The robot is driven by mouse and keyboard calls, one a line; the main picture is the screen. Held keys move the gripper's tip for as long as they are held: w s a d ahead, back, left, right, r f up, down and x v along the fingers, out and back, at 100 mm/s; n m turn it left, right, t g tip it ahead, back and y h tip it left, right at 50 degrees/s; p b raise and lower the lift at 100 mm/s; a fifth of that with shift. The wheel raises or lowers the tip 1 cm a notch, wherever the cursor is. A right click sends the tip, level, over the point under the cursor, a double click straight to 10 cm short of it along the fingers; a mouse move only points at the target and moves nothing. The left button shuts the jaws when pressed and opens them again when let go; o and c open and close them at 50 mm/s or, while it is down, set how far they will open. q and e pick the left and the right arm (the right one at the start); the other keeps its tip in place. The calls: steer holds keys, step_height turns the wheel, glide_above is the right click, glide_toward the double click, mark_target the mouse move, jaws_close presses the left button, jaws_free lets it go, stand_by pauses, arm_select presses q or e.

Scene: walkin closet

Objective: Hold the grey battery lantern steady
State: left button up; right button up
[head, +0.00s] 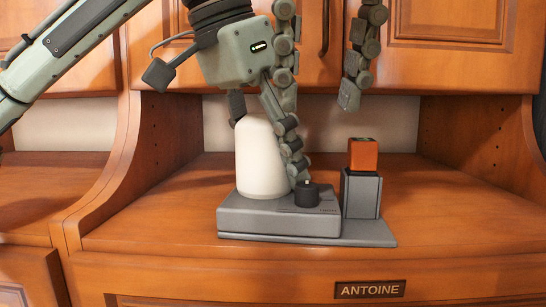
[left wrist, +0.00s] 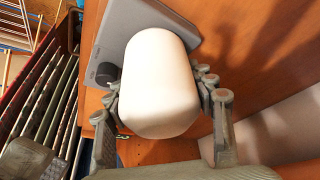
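The grey battery lantern has a flat grey base (head: 260,217), a white dome (head: 260,160) and a black knob (head: 307,195). A grey upright holder (head: 361,194) stands at its right, with an orange block (head: 363,154) showing at its top. My left gripper (head: 266,140) reaches down over the dome with a finger on either side. The dome (left wrist: 160,85) fills the space between the fingers in the left wrist view, and they appear to touch it. My right gripper (head: 318,102) hangs from above, fingers apart and empty, above and left of the orange block.
The lantern stands on a wooden cabinet shelf (head: 450,215) with a nameplate (head: 370,289) on its front. Wooden side panels (head: 475,140) bound the niche, and cupboard doors (head: 440,40) are above. The shelf is clear right of the lantern.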

mark_target(308, 185)
arm_select(q)
steer(key=c, duration=0.5)
steer(key=shift+c, duration=0.2)
arm_select(e)
steer(key=shift+o, duration=1)
steer(key=w+f+m, duration=0.1)
steer(key=f+m, duration=0.2)
steer(key=m, duration=0.7)
steer(key=w+f+m+y, duration=0.1)
steer(key=f+m, duration=0.2)
steer(key=m, duration=0.7)
steer(key=w+f+m+y, duration=0.1)
steer(key=f+m, duration=0.2)
steer(key=m, duration=0.6)
steer(key=shift+w+f+m, duration=0.1)
steer(key=shift+w+m, duration=0.1)
steer(key=shift+m, duration=0.2)
steer(key=shift+c, duration=0.3)
